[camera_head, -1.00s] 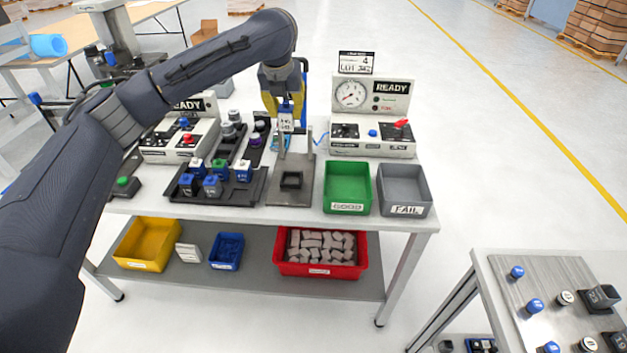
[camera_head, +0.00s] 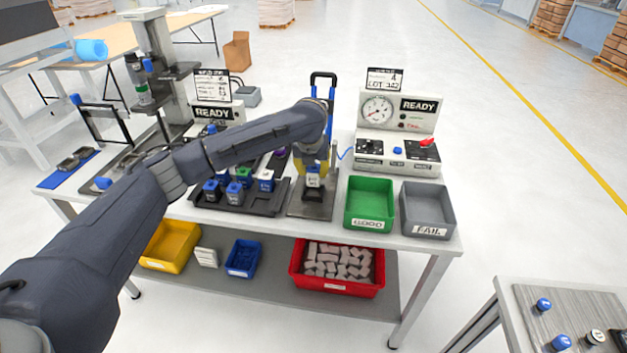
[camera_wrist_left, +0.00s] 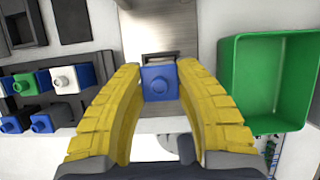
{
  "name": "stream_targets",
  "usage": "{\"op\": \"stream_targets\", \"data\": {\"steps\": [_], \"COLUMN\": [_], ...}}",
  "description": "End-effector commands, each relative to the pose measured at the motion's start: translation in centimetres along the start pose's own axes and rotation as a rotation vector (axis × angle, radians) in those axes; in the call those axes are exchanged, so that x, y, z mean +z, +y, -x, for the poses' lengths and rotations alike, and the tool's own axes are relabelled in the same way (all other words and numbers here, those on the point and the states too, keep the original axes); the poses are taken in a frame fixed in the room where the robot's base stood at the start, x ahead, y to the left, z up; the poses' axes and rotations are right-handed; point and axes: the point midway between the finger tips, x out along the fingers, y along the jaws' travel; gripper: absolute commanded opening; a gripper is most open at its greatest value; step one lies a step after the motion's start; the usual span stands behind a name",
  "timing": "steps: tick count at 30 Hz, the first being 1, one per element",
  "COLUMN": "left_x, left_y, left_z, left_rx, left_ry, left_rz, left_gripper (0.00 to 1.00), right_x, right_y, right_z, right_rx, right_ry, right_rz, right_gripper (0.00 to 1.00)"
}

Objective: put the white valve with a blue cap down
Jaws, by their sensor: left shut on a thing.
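My left gripper (camera_head: 314,172) has yellow fingers and is shut on the white valve with a blue cap (camera_head: 313,181). It holds the valve low over the metal plate fixture (camera_head: 318,208), in front of the test station. In the left wrist view the valve's blue cap (camera_wrist_left: 159,83) sits between the fingertips of the gripper (camera_wrist_left: 160,88), at the near end of the metal plate (camera_wrist_left: 160,30). The fingers hide the valve's sides, and I cannot tell whether its underside touches the fixture. My right gripper is not in view.
A green GOOD bin (camera_head: 369,203) and a grey FAIL bin (camera_head: 427,210) stand right of the plate. A black tray (camera_head: 270,202) with several valves lies to its left. The gauge station (camera_head: 399,125) stands behind. A red bin (camera_head: 337,268) is on the lower shelf.

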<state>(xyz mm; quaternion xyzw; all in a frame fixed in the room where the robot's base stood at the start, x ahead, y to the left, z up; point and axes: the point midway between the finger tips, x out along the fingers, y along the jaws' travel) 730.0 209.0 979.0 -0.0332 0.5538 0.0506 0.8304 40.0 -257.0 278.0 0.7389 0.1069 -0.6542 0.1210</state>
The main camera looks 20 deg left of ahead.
Motion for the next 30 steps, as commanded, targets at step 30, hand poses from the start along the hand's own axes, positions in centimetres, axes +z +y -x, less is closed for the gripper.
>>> {"op": "stream_targets", "data": {"steps": [30], "left_x": [-1.8], "left_y": [0.0], "left_z": [-4.4], "left_rx": [0.001], "left_ry": [0.0], "left_rz": [0.001], "left_gripper": [0.39], "right_x": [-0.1], "right_y": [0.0], "right_z": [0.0], "right_rx": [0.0], "right_ry": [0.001], "right_rz": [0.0], "right_gripper": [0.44]}}
